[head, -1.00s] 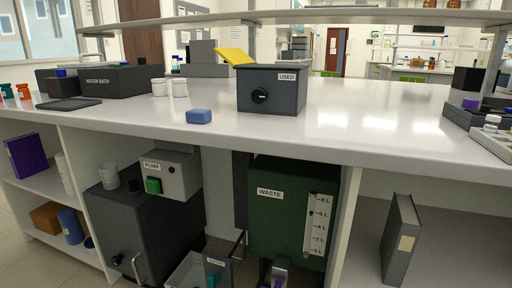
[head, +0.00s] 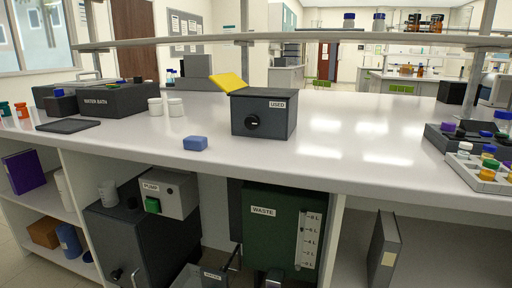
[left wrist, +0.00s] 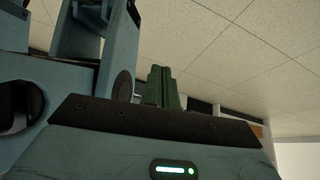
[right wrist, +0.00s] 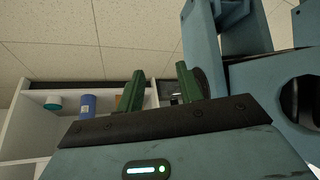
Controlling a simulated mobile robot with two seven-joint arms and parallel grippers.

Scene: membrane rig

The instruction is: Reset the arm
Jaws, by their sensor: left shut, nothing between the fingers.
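My left gripper (left wrist: 162,86) shows in the left wrist view with its two green fingers together and nothing between them, against the ceiling. My right gripper (right wrist: 158,88) shows in the right wrist view with its green fingers spread wide apart and empty. Behind it are the ceiling and a white shelf (right wrist: 60,128) with a teal-lidded jar and a blue bottle. Neither gripper shows in the head view, and neither touches anything visible.
The white bench (head: 340,150) carries a grey USED box (head: 264,128), a blue block (head: 195,143), a WATER BATH box (head: 118,98) and trays of vials (head: 480,170) at right. Below stand the PUMP unit (head: 170,194) and the green WASTE container (head: 270,235). The bench's middle right is clear.

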